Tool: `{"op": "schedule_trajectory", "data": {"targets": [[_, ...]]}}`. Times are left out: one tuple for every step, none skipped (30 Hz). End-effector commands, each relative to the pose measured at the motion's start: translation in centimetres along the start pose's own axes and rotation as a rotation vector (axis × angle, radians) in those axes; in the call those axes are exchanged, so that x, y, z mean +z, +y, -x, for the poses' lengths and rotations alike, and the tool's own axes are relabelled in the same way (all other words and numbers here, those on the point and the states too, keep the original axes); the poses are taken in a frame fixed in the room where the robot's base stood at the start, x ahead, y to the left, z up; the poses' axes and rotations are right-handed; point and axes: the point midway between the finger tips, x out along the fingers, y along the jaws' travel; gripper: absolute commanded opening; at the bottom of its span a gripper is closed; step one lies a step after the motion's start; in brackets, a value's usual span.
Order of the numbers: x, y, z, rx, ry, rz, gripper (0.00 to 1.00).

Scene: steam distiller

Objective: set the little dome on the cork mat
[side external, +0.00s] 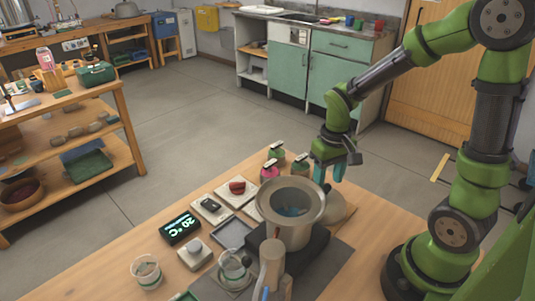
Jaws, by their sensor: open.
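My gripper (329,176) is open, its teal fingers pointing down, just behind and to the right of the steel pot (291,225). A tan rounded shape (338,207) beside the pot lies below the gripper. It is partly hidden by the pot, and I cannot tell whether it is the cork mat, the little dome, or both. I see nothing clearly held between the fingers. A small grey rounded piece (194,245) sits on a pale square block at the left. I cannot tell whether it is the little dome.
The open pot holds something bluish and stands on a dark base. Small bottles (269,172) stand behind it. A black display (180,227), a tray with a red item (237,188) and glass beakers (147,272) crowd the left side. Bare wood shows at the table's right.

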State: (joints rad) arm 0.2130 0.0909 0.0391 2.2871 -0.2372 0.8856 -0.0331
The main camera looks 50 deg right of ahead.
Motion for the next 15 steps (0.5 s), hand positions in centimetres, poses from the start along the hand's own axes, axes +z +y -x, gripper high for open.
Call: {"op": "schedule_trajectory", "data": {"targets": [[-0.1, 0.0, 1.2, -0.001, 0.008, 0.001, 0.50], [-0.2, 0.0, 1.9, -0.001, 0.009, 0.001, 0.50], [-0.1, 0.0, 2.9, -0.001, 0.008, 0.001, 0.50], [-0.1, 0.0, 3.5, -0.001, 0.008, 0.001, 0.50], [-0.1, 0.0, 4.2, -0.001, 0.008, 0.001, 0.50], [-0.1, 0.0, 5.0, -0.001, 0.007, 0.001, 0.50], [-0.1, 0.0, 5.6, -0.001, 0.007, 0.001, 0.50], [-0.1, 0.0, 6.2, -0.001, 0.007, 0.001, 0.50], [0.0, 0.0, 6.9, -0.001, 0.006, 0.001, 0.50], [-0.1, 0.0, 7.3, -0.001, 0.005, 0.001, 0.50], [-0.1, 0.0, 7.8, -0.001, 0.004, 0.001, 0.50], [-0.1, 0.0, 8.2, 0.000, 0.003, 0.001, 0.50], [0.0, 0.0, 8.5, 0.000, 0.003, 0.001, 0.50], [0.0, 0.0, 8.8, 0.000, 0.003, 0.001, 0.50], [0.0, 0.0, 9.1, 0.000, 0.003, 0.001, 0.50]]}}
